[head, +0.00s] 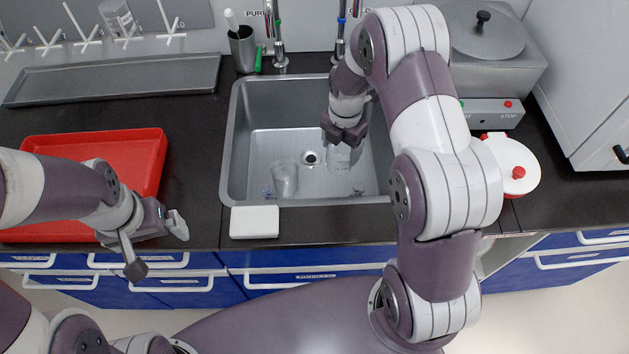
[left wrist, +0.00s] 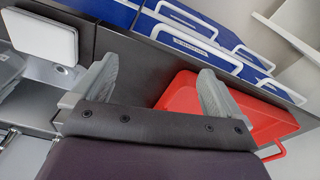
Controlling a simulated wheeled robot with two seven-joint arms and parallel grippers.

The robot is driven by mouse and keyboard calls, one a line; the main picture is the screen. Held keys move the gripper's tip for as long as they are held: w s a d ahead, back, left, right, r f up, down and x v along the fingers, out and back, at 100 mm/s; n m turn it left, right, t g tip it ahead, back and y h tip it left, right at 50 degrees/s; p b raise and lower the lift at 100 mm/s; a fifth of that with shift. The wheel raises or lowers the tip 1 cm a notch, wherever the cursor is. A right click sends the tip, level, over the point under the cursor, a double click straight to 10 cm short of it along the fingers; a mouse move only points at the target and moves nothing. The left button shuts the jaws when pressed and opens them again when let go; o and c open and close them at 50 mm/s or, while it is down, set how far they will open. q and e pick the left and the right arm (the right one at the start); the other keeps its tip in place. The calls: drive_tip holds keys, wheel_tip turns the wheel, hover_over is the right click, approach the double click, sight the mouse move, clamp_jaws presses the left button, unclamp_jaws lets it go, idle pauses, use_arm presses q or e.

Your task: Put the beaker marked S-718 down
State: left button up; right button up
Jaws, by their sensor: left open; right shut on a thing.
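My right gripper (head: 345,132) reaches down into the sink (head: 237,150) and is shut on a clear glass beaker (head: 340,158) near the right side of the basin. The gripper partly hides it, and its marking cannot be read. Another clear beaker (head: 285,180) is in the basin further left, also with no readable marking. My left gripper (head: 155,245) is open and empty at the counter's front edge, between the red tray and the white block. Its two fingers show apart in the left wrist view (left wrist: 150,92).
A red tray (head: 150,150) lies on the left of the black counter, partly behind my left arm. A white block (head: 254,222) lies at the sink's front edge. Taps (head: 275,40) stand behind the sink.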

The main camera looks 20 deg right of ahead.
wheel_tip(320, 180, down, 10)
drive_tip(key=shift+r, duration=0.1)
drive_tip(key=o, duration=1.2)
drive_tip(key=shift+r, duration=0.2)
wheel_tip(320, 180, up, 11)
drive_tip(key=shift+s, duration=0.1)
drive_tip(key=shift+r, duration=0.35)
drive_tip(key=s+a+r+m, duration=0.1)
drive_tip(key=s+r+m, duration=0.2)
drive_tip(key=s+m, duration=0.2)
drive_tip(key=s+a+r+m+t, duration=0.1)
drive_tip(key=s+m, duration=0.4)
drive_tip(key=m, duration=0.5)
drive_tip(key=s+a+r+m, duration=0.2)
drive_tip(key=s+r+m, duration=0.3)
drive_tip(key=m, duration=0.3)
drive_tip(key=shift+s+a+r+m, duration=0.15)
drive_tip(key=shift+s+r+m, duration=0.15)
drive_tip(key=shift+s, duration=0.15)
drive_tip(key=shift+s+m, duration=0.35)
drive_tip(key=shift+m, duration=0.15)
